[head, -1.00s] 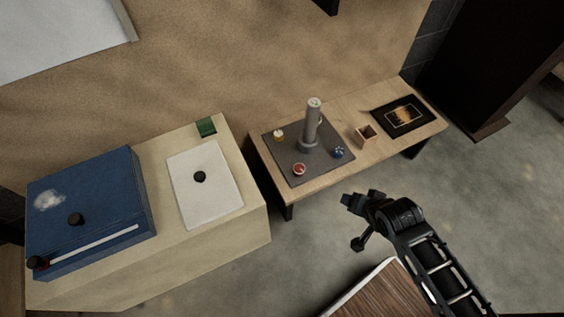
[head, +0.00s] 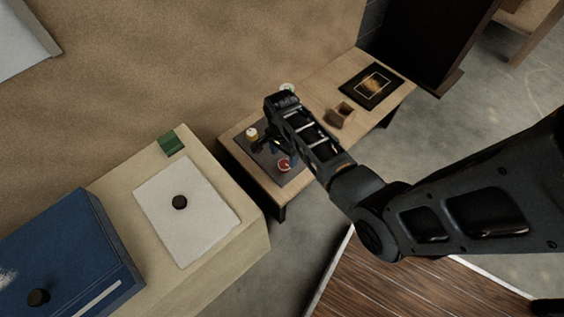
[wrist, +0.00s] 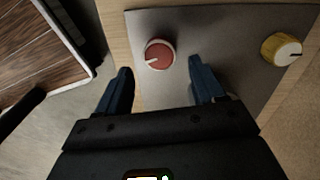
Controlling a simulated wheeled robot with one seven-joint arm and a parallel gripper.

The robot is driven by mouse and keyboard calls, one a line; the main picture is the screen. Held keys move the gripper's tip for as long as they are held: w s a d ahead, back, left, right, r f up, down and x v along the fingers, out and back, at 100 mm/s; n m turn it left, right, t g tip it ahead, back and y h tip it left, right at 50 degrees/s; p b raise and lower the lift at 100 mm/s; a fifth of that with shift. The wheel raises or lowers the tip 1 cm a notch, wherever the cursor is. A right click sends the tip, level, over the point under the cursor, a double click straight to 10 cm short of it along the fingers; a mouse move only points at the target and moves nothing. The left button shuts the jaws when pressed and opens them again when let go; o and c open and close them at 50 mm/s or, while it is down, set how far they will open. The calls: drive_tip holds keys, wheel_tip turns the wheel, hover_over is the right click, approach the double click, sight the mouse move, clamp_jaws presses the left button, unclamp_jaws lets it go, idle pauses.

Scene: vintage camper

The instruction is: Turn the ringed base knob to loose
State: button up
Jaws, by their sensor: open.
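My arm hides most of the grey post.
The panel lies on a low wooden bench (head: 378,112) with a small wooden box (head: 340,115) and a dark framed picture (head: 372,86). A cabinet at left bears a white board (head: 187,210), a green block (head: 170,143) and a blue case (head: 62,258).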

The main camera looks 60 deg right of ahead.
sight(285, 164)
drive_tip(key=shift+s+f+b, duration=0.15)
drive_tip(key=shift+f+b, duration=0.55)
drive_tip(key=shift+f, duration=1.65)
drive_tip(key=c, duration=1)
